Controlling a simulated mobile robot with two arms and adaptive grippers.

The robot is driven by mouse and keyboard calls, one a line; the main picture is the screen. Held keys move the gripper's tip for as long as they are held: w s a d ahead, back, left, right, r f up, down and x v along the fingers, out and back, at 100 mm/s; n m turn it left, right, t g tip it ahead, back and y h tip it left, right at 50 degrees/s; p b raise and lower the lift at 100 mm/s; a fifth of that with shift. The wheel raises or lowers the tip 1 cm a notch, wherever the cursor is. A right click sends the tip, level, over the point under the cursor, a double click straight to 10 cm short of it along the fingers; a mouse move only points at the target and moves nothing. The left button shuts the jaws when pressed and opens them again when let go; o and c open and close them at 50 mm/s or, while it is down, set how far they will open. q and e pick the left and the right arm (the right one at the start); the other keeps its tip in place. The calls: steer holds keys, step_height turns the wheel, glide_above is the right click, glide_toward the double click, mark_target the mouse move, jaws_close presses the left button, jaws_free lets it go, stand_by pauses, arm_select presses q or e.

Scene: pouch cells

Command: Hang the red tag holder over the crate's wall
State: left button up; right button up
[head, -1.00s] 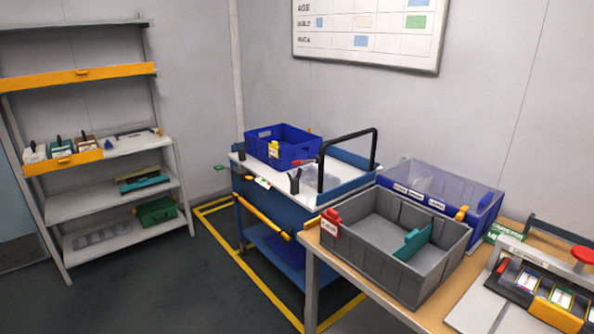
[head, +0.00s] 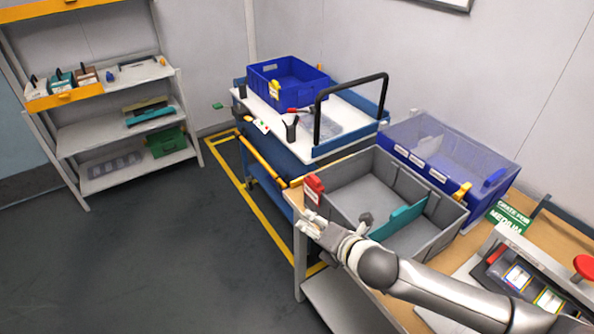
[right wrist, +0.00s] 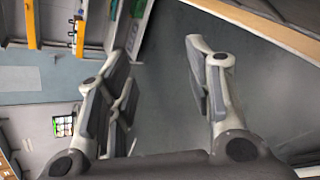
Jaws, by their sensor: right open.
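The red tag holder (head: 314,187) is a small red block with a pale label, at the left corner of the grey crate (head: 440,196). It sits at the crate's rim; I cannot tell whether it straddles the wall or only rests against it. The crate stands on the wooden table. My right gripper (head: 308,224) is in front of that corner, just below the holder in the head view, open and empty. In the right wrist view its two fingers (right wrist: 160,75) are spread wide with only floor between them. My left gripper is out of view.
A teal divider (head: 398,222) stands inside the crate. A blue lidded bin (head: 455,160) is behind it. A blue trolley with a black handle (head: 350,90) carries a blue bin (head: 286,80). A shelf unit (head: 110,135) stands left, with clear floor between.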

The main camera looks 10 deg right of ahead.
mark_target(318, 180)
steer(key=w+d+r+n, duration=0.2)
steer(key=n, duration=0.2)
steer(key=w+d+r+n, duration=0.1)
steer(key=d+r+n, duration=0.1)
steer(key=n, duration=0.1)
steer(key=w+d+r+n+t+y, duration=0.1)
steer(key=w+d+r+n, duration=0.1)
steer(key=d+n, duration=0.1)
steer(key=shift+w+n, duration=0.35)
steer(key=shift+n, duration=0.45)
steer(key=shift+w+d, duration=0.2)
steer(key=shift+w, duration=0.05)
steer(key=x, duration=0.5)
steer(key=shift+w+f+p, duration=0.1)
steer(key=shift+w+p, duration=0.1)
steer(key=shift+p, duration=0.2)
steer(key=shift+w+a+f, duration=0.25)
steer(key=shift+w+a, duration=0.05)
steer(key=shift+w, duration=0.15)
steer(key=p+x, duration=0.1)
steer(key=x, duration=0.3)
steer(key=shift+s+a+f, duration=0.1)
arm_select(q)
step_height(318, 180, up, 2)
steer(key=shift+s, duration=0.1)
arm_select(e)
steer(key=shift+c, duration=0.5)
steer(key=c, duration=0.8)
